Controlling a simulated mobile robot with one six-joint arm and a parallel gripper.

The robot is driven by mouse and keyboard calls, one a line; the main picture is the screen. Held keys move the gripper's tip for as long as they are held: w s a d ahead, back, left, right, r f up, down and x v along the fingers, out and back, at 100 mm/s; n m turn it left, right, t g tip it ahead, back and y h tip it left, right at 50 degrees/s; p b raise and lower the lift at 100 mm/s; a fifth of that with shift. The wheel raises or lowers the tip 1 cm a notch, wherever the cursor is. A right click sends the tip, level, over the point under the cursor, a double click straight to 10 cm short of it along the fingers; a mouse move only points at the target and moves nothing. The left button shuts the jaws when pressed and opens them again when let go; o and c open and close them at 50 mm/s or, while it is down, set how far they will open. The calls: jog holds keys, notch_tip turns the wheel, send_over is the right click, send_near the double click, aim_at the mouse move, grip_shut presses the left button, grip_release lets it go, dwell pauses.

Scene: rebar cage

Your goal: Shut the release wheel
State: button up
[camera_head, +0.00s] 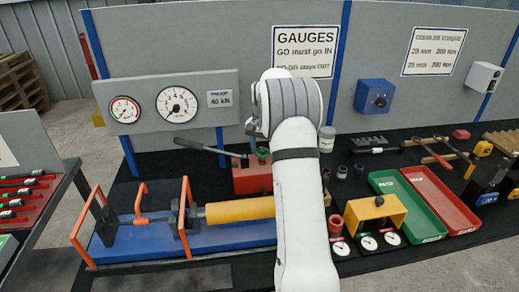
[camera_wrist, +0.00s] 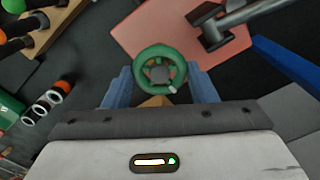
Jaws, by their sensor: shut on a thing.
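The release wheel (camera_wrist: 143,75) is a small green ring with a grey hub and a light mark at its lower right. In the wrist view it lies between the two blue fingers of my gripper (camera_wrist: 161,90), which are shut on it from left and right. In the head view the wheel (camera_head: 262,154) shows as a bit of green above the red pump body (camera_head: 250,178), just left of my arm. My gripper's fingers are hidden there behind my own arm. I cannot tell how far the wheel is turned.
A long grey pump lever (camera_head: 208,148) reaches left from the red body. Behind stands a grey panel with two gauges (camera_head: 177,104). A yellow cylinder (camera_head: 240,210) lies in the blue-based rig at the front. Green (camera_head: 408,205) and red trays (camera_head: 440,198) lie to the right.

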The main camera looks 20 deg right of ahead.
aim_at(262, 150)
jog(key=shift+w+r+m, duration=0.25)
jog(key=shift+r+m, duration=0.05)
jog(key=shift+m, duration=0.2)
jog(key=shift+a, duration=0.1)
jog(key=o, duration=0.9)
jog(key=shift+f, duration=0.15)
jog(key=shift+c, duration=0.2)
jog(key=shift+o, duration=0.5)
jog(key=shift+s, duration=0.1)
jog(key=shift+f, duration=0.1)
notch_tip(262, 150, up, 7)
jog(key=shift+r+b, duration=0.1)
jog(key=shift+b, duration=0.4)
jog(key=shift+r, duration=0.35)
